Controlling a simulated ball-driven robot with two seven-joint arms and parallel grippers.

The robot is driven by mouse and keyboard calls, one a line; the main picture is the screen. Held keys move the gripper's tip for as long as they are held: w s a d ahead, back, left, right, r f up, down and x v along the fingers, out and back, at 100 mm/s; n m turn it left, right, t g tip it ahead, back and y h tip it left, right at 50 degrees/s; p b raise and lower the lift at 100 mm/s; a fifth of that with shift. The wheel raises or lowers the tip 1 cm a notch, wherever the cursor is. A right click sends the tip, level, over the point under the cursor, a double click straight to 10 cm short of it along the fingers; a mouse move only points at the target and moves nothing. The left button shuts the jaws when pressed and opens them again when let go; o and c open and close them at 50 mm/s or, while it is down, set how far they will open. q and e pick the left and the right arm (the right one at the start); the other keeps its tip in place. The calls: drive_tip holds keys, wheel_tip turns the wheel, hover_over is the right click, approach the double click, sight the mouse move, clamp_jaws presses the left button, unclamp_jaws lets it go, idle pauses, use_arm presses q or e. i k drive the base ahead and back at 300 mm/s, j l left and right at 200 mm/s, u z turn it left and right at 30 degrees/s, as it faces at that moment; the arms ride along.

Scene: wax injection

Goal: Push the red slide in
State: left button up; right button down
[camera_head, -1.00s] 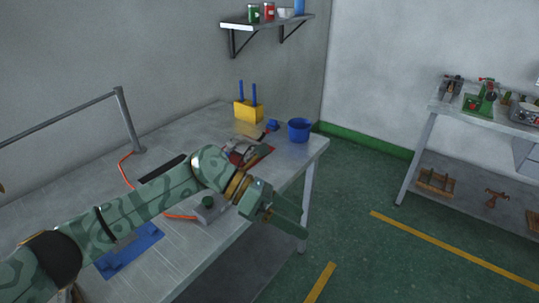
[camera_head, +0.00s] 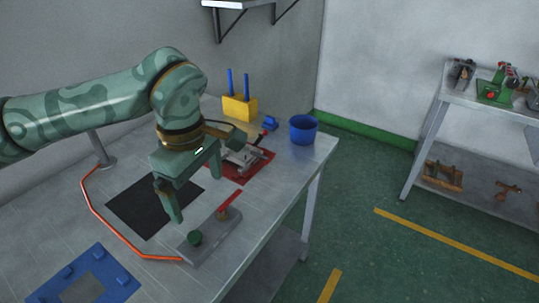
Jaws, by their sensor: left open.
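A red bar, which looks like the red slide (camera_head: 231,199), sticks up at a slant from the far end of a grey block (camera_head: 215,237) on the table. The block has a dark green knob (camera_head: 195,237) on its near end. My left gripper (camera_head: 195,196) is open and empty, its fingers pointing down. In the picture it is just left of the red bar and above the block; the exact gap is hard to judge. My right gripper is out of view.
An orange cable (camera_head: 103,217) runs to the block. A black mat (camera_head: 140,207), blue plate (camera_head: 88,284), red mat with a metal device (camera_head: 243,159), yellow holder (camera_head: 239,107) and blue cup (camera_head: 303,130) are on the table. A second bench (camera_head: 455,97) stands right.

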sight(268, 160)
drive_tip(key=i+l+z, duration=0.15)
drive_tip(key=i+l, duration=0.25)
drive_tip(key=i+l+z, duration=0.2)
drive_tip(key=i+l, duration=0.15)
drive_tip(key=i, duration=0.15)
